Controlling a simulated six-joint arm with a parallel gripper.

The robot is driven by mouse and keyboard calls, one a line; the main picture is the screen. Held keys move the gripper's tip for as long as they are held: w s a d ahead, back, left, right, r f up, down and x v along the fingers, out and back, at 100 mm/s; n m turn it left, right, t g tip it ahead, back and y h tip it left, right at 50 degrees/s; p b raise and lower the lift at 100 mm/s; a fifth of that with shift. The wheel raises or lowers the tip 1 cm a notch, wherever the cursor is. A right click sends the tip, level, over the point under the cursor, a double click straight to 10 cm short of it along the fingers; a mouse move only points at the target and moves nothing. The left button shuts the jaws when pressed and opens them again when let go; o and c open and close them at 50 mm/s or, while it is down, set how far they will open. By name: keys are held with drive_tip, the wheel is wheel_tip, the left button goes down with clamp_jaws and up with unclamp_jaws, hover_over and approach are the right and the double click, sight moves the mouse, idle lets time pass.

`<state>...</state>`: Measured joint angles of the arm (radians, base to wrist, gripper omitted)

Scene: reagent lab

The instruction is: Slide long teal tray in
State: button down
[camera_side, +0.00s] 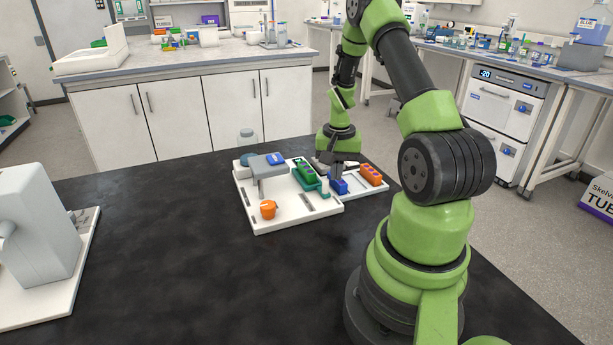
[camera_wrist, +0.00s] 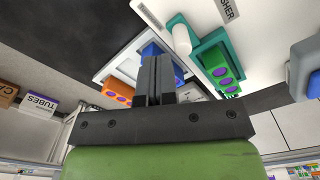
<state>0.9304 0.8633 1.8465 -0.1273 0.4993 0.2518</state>
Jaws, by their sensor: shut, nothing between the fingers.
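The long teal tray (camera_side: 322,189) lies on the white base (camera_side: 270,222), with a green rack with purple round tops (camera_side: 304,172) in it. My gripper (camera_side: 335,178) is shut and empty, low over the board right of the tray. A blue block (camera_side: 340,186) is close to the fingertips; in the wrist view the fingers (camera_wrist: 155,65) partly hide it. I cannot tell whether they touch it.
A grey raised platform (camera_side: 267,165) with a blue piece on top stands left of the tray. An orange round knob (camera_side: 268,209) is in front of it. An orange rack (camera_side: 371,175) lies right of my gripper. A white cylinder (camera_wrist: 181,39) shows by the tray. The black table is clear in front.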

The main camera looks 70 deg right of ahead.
sight(334, 194)
drive_tip(key=shift+f, duration=1.4)
drive_tip(key=shift+f, duration=0.1)
drive_tip(key=shift+w+a, duration=0.15)
drive_tip(key=shift+a, duration=0.1)
drive_tip(key=shift+s+d, duration=0.4)
drive_tip(key=shift+s, duration=0.05)
wheel_tip(334, 194, up, 7)
idle(0.5)
